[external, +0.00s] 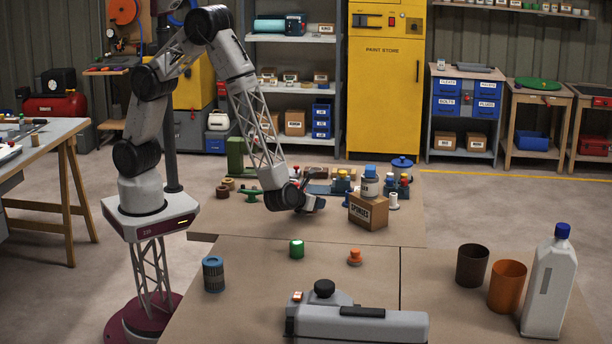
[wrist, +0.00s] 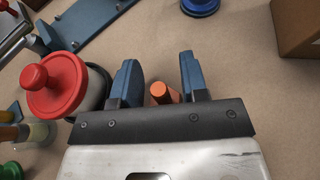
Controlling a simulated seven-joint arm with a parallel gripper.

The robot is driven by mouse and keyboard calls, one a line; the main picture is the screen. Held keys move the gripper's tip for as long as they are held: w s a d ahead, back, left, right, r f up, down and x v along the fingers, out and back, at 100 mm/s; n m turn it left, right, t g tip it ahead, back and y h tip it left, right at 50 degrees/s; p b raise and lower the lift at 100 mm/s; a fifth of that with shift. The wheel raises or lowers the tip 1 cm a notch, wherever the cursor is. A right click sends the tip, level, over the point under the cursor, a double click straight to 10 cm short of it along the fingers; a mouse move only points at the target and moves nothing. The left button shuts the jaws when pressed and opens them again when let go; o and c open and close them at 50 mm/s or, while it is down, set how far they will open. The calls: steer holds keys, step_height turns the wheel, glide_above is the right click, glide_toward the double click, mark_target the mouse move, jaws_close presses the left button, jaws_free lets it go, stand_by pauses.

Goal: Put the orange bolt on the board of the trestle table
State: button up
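An orange piece with a round shaft (wrist: 161,93), which looks like the orange bolt, is between the two blue fingers of my gripper (wrist: 157,80) in the wrist view. The fingers are apart, with a visible gap between the left finger and the piece. Its lower part is hidden behind the gripper body. In the external view my gripper (external: 316,204) is low over the far brown surface, left of a cardboard box; the bolt cannot be made out there. A table with splayed wooden legs (external: 52,137), which looks like the trestle table, stands at the far left.
A red-knobbed jar (wrist: 65,88) stands close beside the left finger. The cardboard box (external: 368,212) carries a jar. Several small fittings crowd the far surface. Another orange knob-like piece (external: 355,258) and a green one (external: 296,249) stand on the near surface, beside a grey machine (external: 365,325).

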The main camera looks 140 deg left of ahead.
steer(key=shift+r, duration=0.2)
steer(key=shift+v, duration=6)
steer(key=shift+s+d+r, duration=0.15)
steer(key=shift+d+r, duration=0.15)
steer(key=shift+r, duration=0.1)
steer(key=s+d+r+n+h, duration=0.5)
steer(key=s+d+r+n, duration=0.3)
steer(key=s+d+r, duration=0.45)
steer(key=s+d+r+n+t+h, duration=0.2)
steer(key=s+d+r+n+h, duration=0.2)
steer(key=s+d+r, duration=0.3)
steer(key=s+d+r+n+t+h, duration=0.2)
steer(key=s+d+r+n+h, duration=0.2)
steer(key=s+d+r, duration=0.3)
steer(key=s+d, duration=0.4)
steer(key=d, duration=0.2)
steer(key=shift+d+t, duration=0.25)
steer(key=shift+t, duration=0.05)
